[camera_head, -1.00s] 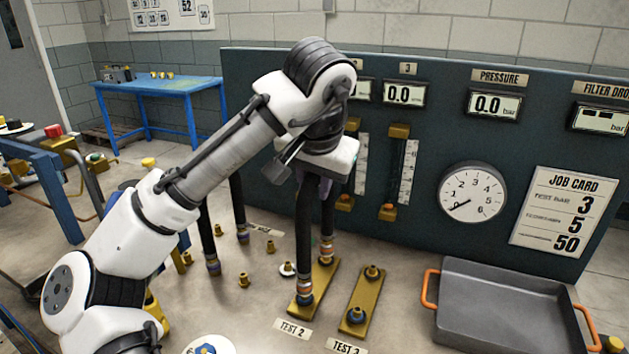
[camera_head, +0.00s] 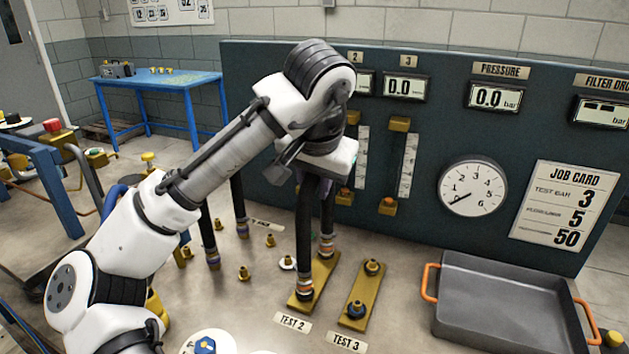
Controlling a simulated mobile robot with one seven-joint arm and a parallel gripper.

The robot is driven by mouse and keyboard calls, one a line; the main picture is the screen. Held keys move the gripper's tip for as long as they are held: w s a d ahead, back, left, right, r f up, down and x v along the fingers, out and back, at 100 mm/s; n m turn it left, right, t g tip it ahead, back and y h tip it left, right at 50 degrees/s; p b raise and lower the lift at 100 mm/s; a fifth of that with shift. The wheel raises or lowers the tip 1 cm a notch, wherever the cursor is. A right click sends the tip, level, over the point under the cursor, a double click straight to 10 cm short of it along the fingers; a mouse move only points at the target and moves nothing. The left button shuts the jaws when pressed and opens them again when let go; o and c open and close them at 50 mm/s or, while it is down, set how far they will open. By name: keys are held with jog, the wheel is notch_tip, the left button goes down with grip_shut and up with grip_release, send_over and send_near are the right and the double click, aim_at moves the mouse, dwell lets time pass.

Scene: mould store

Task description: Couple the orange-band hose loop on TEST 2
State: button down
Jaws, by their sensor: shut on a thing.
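The dark hose loop with orange bands (camera_head: 303,240) hangs in a U shape, ends down, under my gripper (camera_head: 322,176). My gripper is shut on its top; the fingers are mostly hidden by the wrist. Both banded ends stand at the two fittings of the brass TEST 2 plate (camera_head: 319,274), one near and one far. The ends look low over the fittings and cover them; I cannot tell if they are fully seated. The TEST 2 label (camera_head: 292,322) lies in front of the plate.
The brass TEST 3 plate (camera_head: 357,311) with two bare fittings is just right. Another hose loop (camera_head: 208,235) with purple bands stands left, among small brass fittings (camera_head: 244,273). A grey tray (camera_head: 490,300) with orange handles is at right. The gauge panel (camera_head: 440,130) rises behind.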

jog(key=shift+f, duration=0.5)
dwell(1.5)
jog(key=c, duration=1.1)
grip_release()
jog(key=shift+c, duration=0.2)
jog(key=v, duration=1.3)
jog(key=shift+s+r, duration=0.15)
jog(key=shift+r, duration=0.2)
